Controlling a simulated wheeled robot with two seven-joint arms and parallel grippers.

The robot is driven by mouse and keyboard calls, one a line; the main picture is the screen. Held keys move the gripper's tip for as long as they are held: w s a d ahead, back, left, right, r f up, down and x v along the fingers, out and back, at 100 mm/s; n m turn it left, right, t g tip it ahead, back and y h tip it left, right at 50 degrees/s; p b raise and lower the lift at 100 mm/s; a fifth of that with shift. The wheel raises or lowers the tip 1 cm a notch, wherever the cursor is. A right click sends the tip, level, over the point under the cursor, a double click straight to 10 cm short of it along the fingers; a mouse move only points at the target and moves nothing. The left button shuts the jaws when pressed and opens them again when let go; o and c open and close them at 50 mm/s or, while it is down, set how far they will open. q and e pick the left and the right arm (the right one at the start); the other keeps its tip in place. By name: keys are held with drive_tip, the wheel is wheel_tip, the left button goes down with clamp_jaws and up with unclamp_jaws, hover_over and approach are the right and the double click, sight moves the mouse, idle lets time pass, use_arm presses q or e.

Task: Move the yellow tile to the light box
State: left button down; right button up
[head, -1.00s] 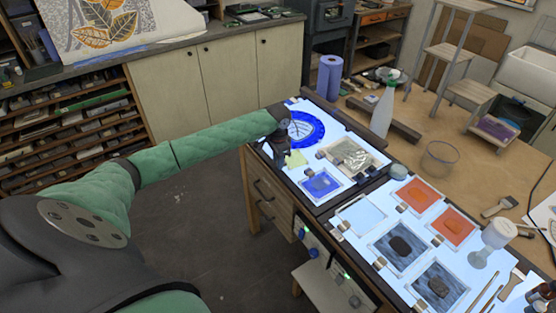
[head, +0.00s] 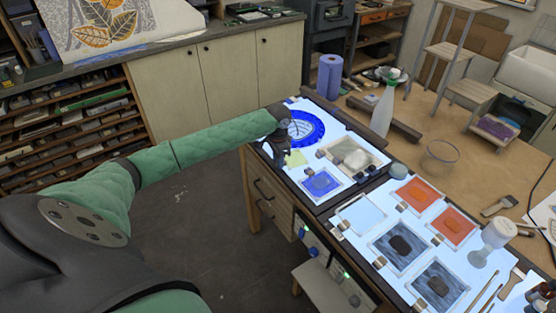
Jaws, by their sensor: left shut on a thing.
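The yellow tile (head: 296,158) is a small pale yellow square at the left edge of the far light box (head: 345,133), a glowing white panel. My left gripper (head: 284,158) comes in from the left and is shut on the yellow tile. The tile shows just right of the dark fingers, over the lit surface; I cannot tell whether it touches the panel. The fingertips are small and partly hidden by the wrist. My right gripper is not in view.
On the far panel are a blue ring-shaped plate (head: 306,128), a silvery framed tile (head: 352,156) and a blue framed tile (head: 321,183). A nearer lit panel holds orange tiles (head: 453,226), dark tiles (head: 400,244) and a goblet (head: 493,240). A spray bottle (head: 384,112) stands behind.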

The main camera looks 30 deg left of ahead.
use_arm(q)
drive_tip(key=shift+f, duration=0.2)
idle(0.3)
drive_tip(key=c, duration=1.1)
unclamp_jaws()
drive_tip(key=shift+c, duration=0.2)
